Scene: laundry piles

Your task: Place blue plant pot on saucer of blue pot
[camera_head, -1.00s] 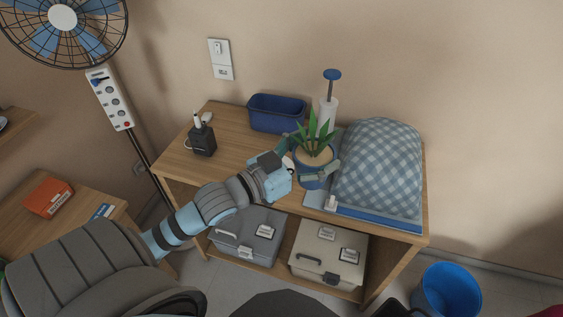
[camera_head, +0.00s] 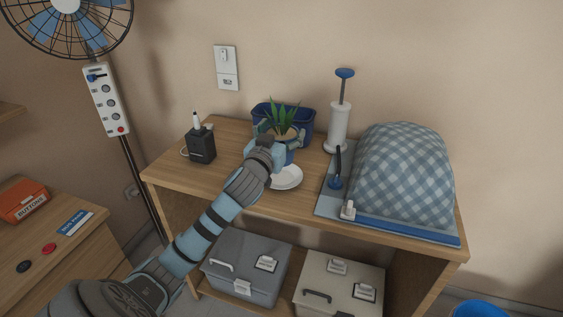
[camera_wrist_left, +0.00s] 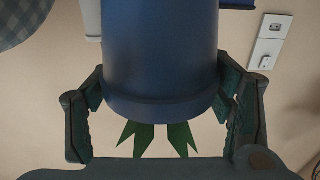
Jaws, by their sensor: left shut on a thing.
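My left gripper (camera_head: 281,134) is shut on the blue plant pot (camera_head: 289,156), which holds a spiky green plant in pale soil. The pot looks upright, in front of the blue rectangular planter. A white saucer (camera_head: 287,178) lies on the wooden table top, just below the pot in the picture; the arm covers its left part. I cannot tell how high the pot is above it. In the left wrist view the blue pot (camera_wrist_left: 160,55) fills the space between the two fingers, with leaf tips showing beyond its rim. My right gripper is not in view.
A blue rectangular planter (camera_head: 308,121) stands behind the pot. A white pump bottle (camera_head: 339,127) and a board with a checkered padded cover (camera_head: 393,178) stand to the right. A black box (camera_head: 201,146) is at left. Table top between box and saucer is clear.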

